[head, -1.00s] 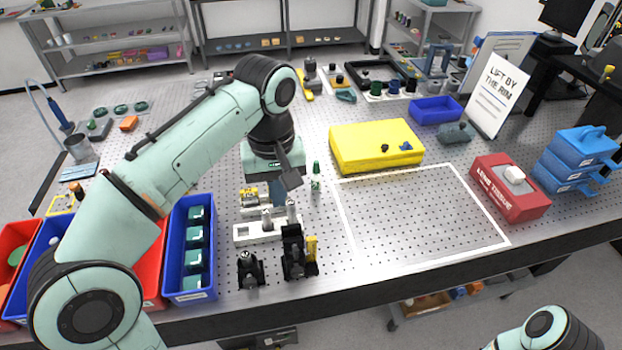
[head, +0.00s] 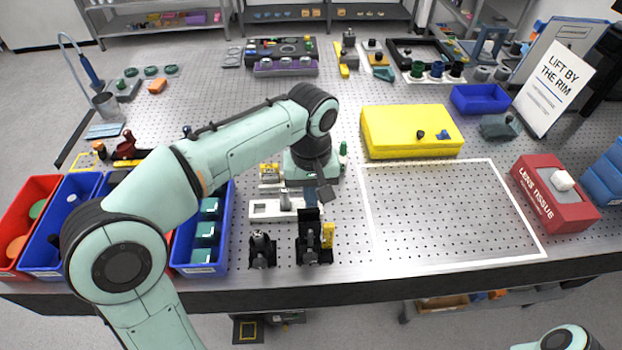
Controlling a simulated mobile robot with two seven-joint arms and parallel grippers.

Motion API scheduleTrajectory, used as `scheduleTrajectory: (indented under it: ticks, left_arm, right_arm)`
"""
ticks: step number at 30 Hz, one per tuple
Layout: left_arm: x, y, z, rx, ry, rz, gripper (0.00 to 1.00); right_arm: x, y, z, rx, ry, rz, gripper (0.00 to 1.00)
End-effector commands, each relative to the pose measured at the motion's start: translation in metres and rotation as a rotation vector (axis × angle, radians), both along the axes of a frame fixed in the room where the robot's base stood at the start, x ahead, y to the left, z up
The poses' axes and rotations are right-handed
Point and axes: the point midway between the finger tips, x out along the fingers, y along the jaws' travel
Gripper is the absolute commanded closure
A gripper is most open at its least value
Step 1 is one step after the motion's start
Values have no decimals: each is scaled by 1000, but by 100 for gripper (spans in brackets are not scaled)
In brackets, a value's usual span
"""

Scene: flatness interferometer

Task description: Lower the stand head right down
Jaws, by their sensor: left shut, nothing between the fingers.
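My left gripper (head: 327,194) reaches over the front middle of the perforated table, seen from above and partly hidden by its own wrist. Its fingers are shut and empty. Just below and left of it is a white base plate (head: 262,208) with a small upright grey part (head: 285,203). A yellow and grey part (head: 269,172) sits behind the plate. I cannot tell which part is the stand head or how high it is; my wrist covers much of this spot. My right gripper is out of view; only part of that arm shows at bottom right.
Two black fixtures (head: 262,250) stand at the front edge near the plate. A blue bin (head: 200,268) with teal blocks is to their left. A yellow case (head: 411,131) and a red lens tissue box (head: 553,193) lie right. The white-outlined area (head: 450,262) is empty.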

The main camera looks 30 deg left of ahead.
Motion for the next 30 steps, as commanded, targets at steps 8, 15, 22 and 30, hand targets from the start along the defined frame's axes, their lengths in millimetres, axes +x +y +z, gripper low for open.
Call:
scheduleTrajectory:
  ticks: [8, 15, 22, 30]
  left_arm:
    - [0, 0, -22, 1, -1, 0, 100]
    - [0, 0, -23, 0, -1, 0, 100]
    - [-1, 0, -35, 1, 3, -1, 100]
    - [-1, 0, -68, 0, 4, -1, 100]
  right_arm:
    - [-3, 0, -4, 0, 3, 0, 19]
    - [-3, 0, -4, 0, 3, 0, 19]
    - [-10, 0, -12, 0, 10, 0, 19]
    - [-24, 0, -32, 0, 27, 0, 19]
